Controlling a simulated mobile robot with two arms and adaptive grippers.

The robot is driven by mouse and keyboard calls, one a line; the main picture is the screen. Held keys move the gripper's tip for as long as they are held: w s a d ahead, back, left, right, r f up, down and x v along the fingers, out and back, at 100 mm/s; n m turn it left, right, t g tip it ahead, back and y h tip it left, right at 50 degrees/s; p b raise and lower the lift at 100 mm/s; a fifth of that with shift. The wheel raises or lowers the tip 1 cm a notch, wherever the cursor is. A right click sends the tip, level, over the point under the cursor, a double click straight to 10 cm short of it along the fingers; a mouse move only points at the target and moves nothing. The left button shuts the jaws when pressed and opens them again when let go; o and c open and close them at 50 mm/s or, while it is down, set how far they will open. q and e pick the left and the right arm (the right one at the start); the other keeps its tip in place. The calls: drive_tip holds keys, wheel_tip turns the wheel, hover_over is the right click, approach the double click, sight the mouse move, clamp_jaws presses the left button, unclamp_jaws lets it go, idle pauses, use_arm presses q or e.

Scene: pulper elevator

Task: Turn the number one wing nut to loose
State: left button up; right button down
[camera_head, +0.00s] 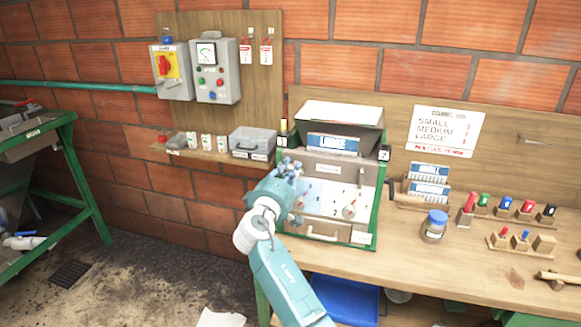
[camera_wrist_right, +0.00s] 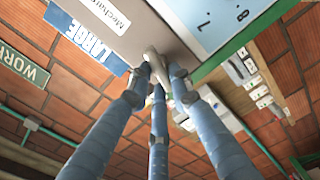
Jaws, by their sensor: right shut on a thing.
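The grey machine with a green frame (camera_head: 369,225) stands on the wooden bench, its front panel marked with small digits. My right gripper (camera_head: 290,170) reaches up to the left side of that panel and covers what is there. In the right wrist view the blue fingers (camera_wrist_right: 158,76) close around a small pale grey piece (camera_wrist_right: 152,56) at the panel, seemingly a wing nut. Its number and how far it is turned are hidden. A second grey knob or wing nut (camera_head: 349,211) with a red mark shows at the panel's lower right, apart from my gripper. My left gripper is not in view.
A jar with a blue lid (camera_head: 434,226), card racks (camera_head: 428,182) and coloured marker pieces (camera_head: 505,206) stand on the bench (camera_head: 400,262) to the right. A shelf with small boxes (camera_head: 186,153) is at the left on the brick wall. A blue bin (camera_head: 345,300) sits below.

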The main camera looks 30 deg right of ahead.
drive_tip(key=shift+r+n+p, duration=0.15)
drive_tip(key=shift+n+p, duration=0.35)
drive_tip(key=shift+n, duration=1)
drive_tip(key=shift+w, duration=0.1)
drive_tip(key=c, duration=1.5)
unclamp_jaws()
drive_tip(key=shift+c, duration=0.2)
drive_tip(key=shift+o, duration=0.3)
drive_tip(key=shift+d+f, duration=0.1)
drive_tip(key=shift+f, duration=0.1)
drive_tip(key=v, duration=1.2)
drive_tip(key=shift+w, duration=0.1)
